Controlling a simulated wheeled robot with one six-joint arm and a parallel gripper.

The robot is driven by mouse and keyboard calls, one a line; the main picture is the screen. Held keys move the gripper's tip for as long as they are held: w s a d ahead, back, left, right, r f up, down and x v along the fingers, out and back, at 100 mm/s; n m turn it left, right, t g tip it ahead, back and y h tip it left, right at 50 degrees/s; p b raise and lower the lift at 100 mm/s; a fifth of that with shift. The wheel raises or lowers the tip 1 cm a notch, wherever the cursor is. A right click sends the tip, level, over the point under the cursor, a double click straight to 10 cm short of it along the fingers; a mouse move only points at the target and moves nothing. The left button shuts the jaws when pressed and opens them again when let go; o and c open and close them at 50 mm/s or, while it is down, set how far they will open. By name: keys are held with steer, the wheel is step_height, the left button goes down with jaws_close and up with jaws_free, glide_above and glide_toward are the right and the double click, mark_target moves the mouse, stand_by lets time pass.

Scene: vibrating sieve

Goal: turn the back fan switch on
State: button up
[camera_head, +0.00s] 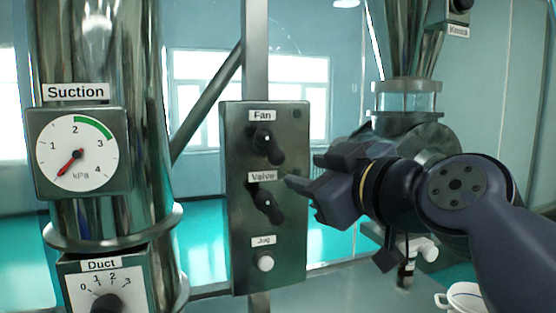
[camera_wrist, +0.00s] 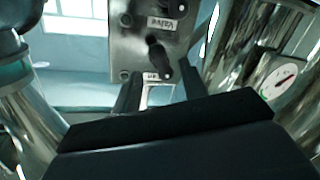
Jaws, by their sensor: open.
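A grey metal panel (camera_head: 235,230) carries a black knob-like fan switch (camera_head: 267,146) under the label "Fan"; its lever points down and to the right. A similar valve switch (camera_head: 267,205) sits below it, above a white Jog button (camera_head: 265,262). My gripper (camera_head: 303,171) is open and empty at the panel's right side, near the valve label's height in the head view. In the wrist view the panel appears upside down, with the fan switch (camera_wrist: 158,52) just beyond my gripper's spread fingers (camera_wrist: 158,70). I see no contact with it.
A suction gauge (camera_head: 77,152), its needle at the low end, hangs on a shiny pipe (camera_head: 95,45) left of the panel. A duct dial (camera_head: 105,285) sits below it. A metal hopper (camera_head: 410,45) with a glass section stands behind my arm at right.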

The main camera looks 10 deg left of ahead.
mark_target(273, 147)
steer(key=shift+n+y, duration=0.5)
steer(key=r+p+x, duration=0.1)
steer(key=x, duration=0.2)
steer(key=p+x, duration=0.2)
steer(key=x, duration=0.2)
steer(key=r+p+x, duration=0.1)
steer(key=x, duration=0.3)
steer(key=shift+a+r+p, duration=0.3)
steer(key=shift+c, duration=0.2)
jaws_close()
